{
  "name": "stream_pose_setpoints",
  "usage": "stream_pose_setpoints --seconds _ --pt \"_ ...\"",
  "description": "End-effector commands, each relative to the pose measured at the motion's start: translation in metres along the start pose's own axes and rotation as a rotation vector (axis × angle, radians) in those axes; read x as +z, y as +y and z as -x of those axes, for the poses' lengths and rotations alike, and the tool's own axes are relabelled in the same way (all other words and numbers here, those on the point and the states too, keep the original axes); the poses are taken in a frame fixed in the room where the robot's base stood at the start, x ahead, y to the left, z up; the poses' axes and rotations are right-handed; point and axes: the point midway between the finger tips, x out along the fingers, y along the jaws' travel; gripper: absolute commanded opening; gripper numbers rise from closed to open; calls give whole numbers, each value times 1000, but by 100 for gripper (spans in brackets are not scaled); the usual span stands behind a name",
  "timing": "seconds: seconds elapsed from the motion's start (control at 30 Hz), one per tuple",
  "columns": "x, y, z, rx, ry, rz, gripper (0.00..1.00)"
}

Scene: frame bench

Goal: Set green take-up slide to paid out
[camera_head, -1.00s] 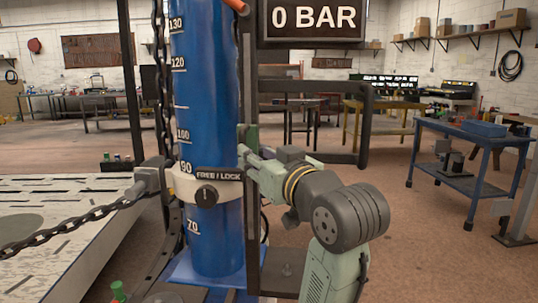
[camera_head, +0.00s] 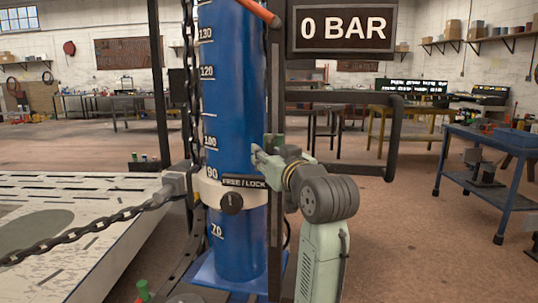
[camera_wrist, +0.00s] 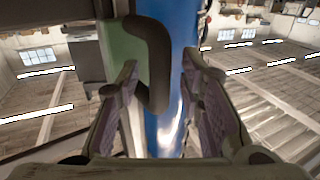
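A green plate (camera_wrist: 125,50) with a dark curved handle (camera_wrist: 158,65) shows in the wrist view, in front of the blue column; I take it for the take-up slide. My gripper (camera_wrist: 160,75) is open, one finger on each side of the handle's lower part. I cannot tell whether either finger touches it. In the head view my gripper (camera_head: 262,157) is at the right edge of the blue column (camera_head: 232,110), a little above the FREE/LOCK collar. The slide is mostly hidden there behind my gripper. No paid-out marking is readable.
A dark knob (camera_head: 231,203) sits on the white collar below my gripper. A chain (camera_head: 95,235) runs from the collar's left side over a pale slab (camera_head: 60,210). A dark frame (camera_head: 391,140) stands right of the column, under a 0 BAR display (camera_head: 341,28).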

Motion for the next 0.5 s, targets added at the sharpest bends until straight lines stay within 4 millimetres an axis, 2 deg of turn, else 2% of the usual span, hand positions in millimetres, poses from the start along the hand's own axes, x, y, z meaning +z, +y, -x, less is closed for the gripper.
stream_pose_setpoints --seconds 0.13,0.5 --pt "0 0 0 0 0 0 33" --pt "0 0 0 -1 0 0 9"
